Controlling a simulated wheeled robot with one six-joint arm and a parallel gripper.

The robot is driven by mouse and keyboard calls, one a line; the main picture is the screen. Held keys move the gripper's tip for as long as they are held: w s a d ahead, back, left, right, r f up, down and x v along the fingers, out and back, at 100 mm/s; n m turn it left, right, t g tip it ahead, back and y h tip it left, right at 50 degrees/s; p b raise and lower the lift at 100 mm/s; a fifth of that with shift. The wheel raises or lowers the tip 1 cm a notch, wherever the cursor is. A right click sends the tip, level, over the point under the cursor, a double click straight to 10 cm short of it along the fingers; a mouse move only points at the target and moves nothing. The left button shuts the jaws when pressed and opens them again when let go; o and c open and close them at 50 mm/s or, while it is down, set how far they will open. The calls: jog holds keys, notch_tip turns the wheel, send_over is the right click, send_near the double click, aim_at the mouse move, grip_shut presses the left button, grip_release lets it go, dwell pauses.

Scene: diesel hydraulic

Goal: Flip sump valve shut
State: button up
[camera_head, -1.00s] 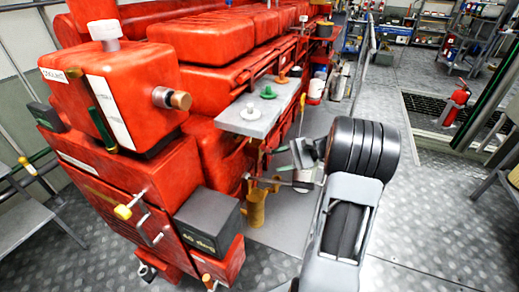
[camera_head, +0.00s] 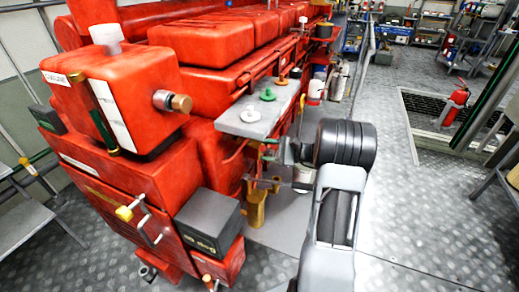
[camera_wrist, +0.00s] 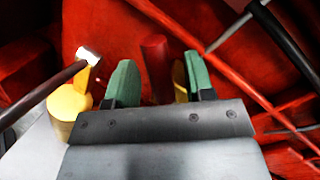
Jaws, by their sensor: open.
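My gripper (camera_head: 271,150) is at the engine's side, just under the grey shelf, with its fingers pointing left at the red engine. In the wrist view my gripper (camera_wrist: 160,84) is open, its two green fingertips apart. A red cylinder (camera_wrist: 154,58) and a small yellow piece (camera_wrist: 180,80) show in the gap between them; I cannot tell whether either is touched. A brass-yellow fitting (camera_wrist: 68,108) with a rod is left of the fingers. In the head view a brass-yellow cylinder (camera_head: 256,210) stands below my gripper. No label shows which part is the sump valve.
A black box (camera_head: 208,220) juts from the engine's near end. Several containers (camera_head: 316,90) stand behind my arm. The metal floor (camera_head: 420,215) to the right is free.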

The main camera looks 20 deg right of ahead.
jog(key=shift+x, duration=1.3)
jog(key=shift+c, duration=0.4)
grip_shut()
